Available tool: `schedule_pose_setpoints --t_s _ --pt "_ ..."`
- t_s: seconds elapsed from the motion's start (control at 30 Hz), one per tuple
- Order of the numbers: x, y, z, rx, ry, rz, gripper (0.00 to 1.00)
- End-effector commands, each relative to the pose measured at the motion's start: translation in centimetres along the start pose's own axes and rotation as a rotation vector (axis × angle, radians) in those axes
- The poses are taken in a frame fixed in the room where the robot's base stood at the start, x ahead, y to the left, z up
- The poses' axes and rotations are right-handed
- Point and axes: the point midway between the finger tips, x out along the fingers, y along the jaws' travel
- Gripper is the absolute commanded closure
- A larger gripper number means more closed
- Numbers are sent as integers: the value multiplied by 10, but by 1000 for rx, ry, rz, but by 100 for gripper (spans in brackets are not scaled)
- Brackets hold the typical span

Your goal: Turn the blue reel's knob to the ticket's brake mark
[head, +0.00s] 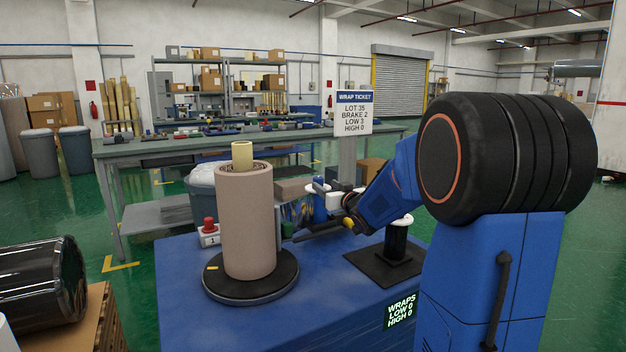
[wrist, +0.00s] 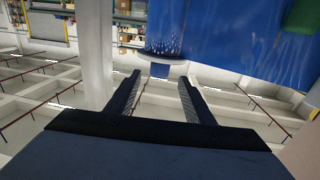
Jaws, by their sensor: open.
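The wrap ticket (head: 354,112) stands on a grey post in the head view and reads LOT 35, BRAKE 2, LOW 3, HIGH 0. A blue upright shape (head: 319,207), apparently the blue reel, is partly hidden behind my arm; I cannot make out its knob or brake marks. My gripper (head: 318,233) reaches left above the blue table, beside the wrapped roll.
A brown wrapped roll (head: 247,220) stands on a black turntable (head: 235,293). A red button (head: 208,225) on a box marked 1 is behind it. A black-based stand (head: 393,262) is right of the roll. The counter display (head: 400,311) reads LOW 0, HIGH 0. The table's front left is clear.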

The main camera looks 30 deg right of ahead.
Motion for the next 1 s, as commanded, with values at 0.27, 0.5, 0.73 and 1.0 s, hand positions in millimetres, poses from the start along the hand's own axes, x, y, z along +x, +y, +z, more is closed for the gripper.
schedule_pose_setpoints --t_s 0.27,0.5,0.73,1.0 --pt "50 0 1 0 -1 -1 52" --pt "89 0 1 0 -1 -1 52" --pt "109 0 0 0 0 0 52" --pt "113 0 0 0 1 0 52"
